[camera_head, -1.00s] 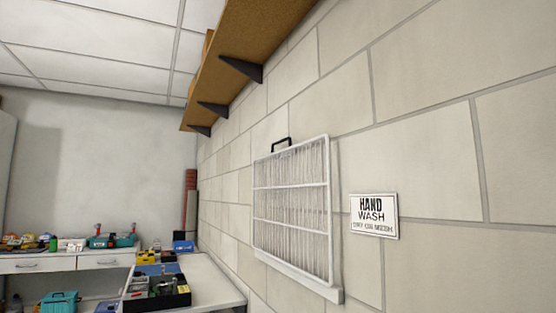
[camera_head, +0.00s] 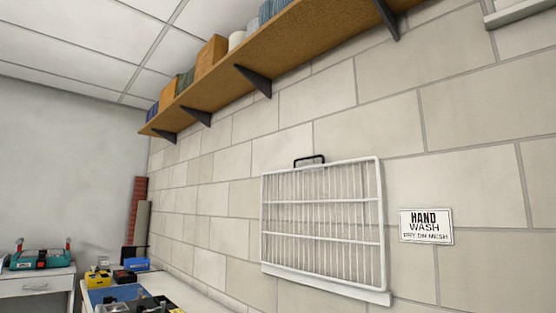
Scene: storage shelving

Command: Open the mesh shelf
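The mesh shelf (camera_head: 322,205) is a white wire rack mounted on the block wall, right of the picture's middle. Its panel stands upright, flat against or close to the wall, above a white bottom rail (camera_head: 330,284). A black handle (camera_head: 309,160) sticks up at its top edge. My gripper is not in view, so its state and its distance from the rack do not show.
A sign reading "HAND WASH" (camera_head: 426,226) is on the wall right of the rack. A wooden shelf (camera_head: 290,52) with boxes on black brackets runs above. A worktop with tools (camera_head: 140,293) stands at lower left, and a teal toolbox (camera_head: 40,258) sits on a white cabinet.

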